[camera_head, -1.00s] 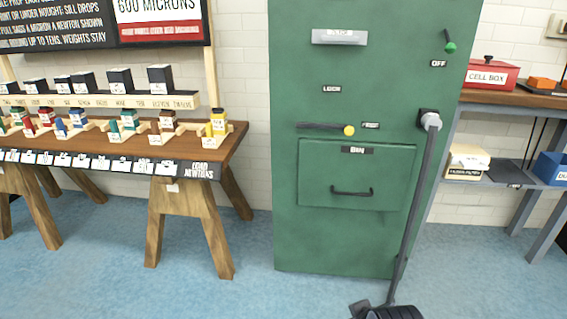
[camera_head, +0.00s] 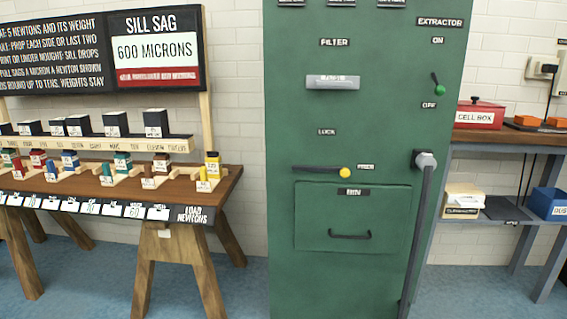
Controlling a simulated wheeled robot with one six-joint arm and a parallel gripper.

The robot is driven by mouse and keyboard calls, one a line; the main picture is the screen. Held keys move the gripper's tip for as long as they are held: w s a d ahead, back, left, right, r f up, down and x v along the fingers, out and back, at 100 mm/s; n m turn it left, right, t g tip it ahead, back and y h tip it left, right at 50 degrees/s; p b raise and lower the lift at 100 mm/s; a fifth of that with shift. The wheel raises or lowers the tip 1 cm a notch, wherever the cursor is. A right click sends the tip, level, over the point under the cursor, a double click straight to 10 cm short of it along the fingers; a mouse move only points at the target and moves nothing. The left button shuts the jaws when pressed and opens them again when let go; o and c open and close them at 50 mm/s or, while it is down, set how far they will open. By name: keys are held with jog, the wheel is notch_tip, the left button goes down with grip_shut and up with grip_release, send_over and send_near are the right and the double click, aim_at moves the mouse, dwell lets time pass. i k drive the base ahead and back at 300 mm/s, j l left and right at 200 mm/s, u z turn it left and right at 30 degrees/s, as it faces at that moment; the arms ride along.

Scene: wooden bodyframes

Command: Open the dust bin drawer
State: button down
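The dust bin drawer (camera_head: 353,217) is a green panel low on the front of a tall green cabinet (camera_head: 285,130). It looks shut, flush with the cabinet face. Its dark bar handle (camera_head: 350,236) runs level across the panel, under a small label (camera_head: 354,192) that seems to read BIN. Just above the drawer, a dark lever (camera_head: 318,168) with a yellow knob (camera_head: 344,172) lies level below a LOCK label. My gripper is not in view.
A grey hose (camera_head: 420,230) hangs from a port on the cabinet's right and passes beside the drawer. A wooden table (camera_head: 225,182) with weights stands left. A shelf bench (camera_head: 500,137) with a red cell box (camera_head: 480,115) stands right. Some blue floor shows between.

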aim_at(349, 217)
jog(key=k+j, duration=0.1)
jog(key=i+j+z, duration=0.8)
jog(key=j, duration=0.3)
jog(key=k+l, duration=0.05)
jog(key=k, duration=0.05)
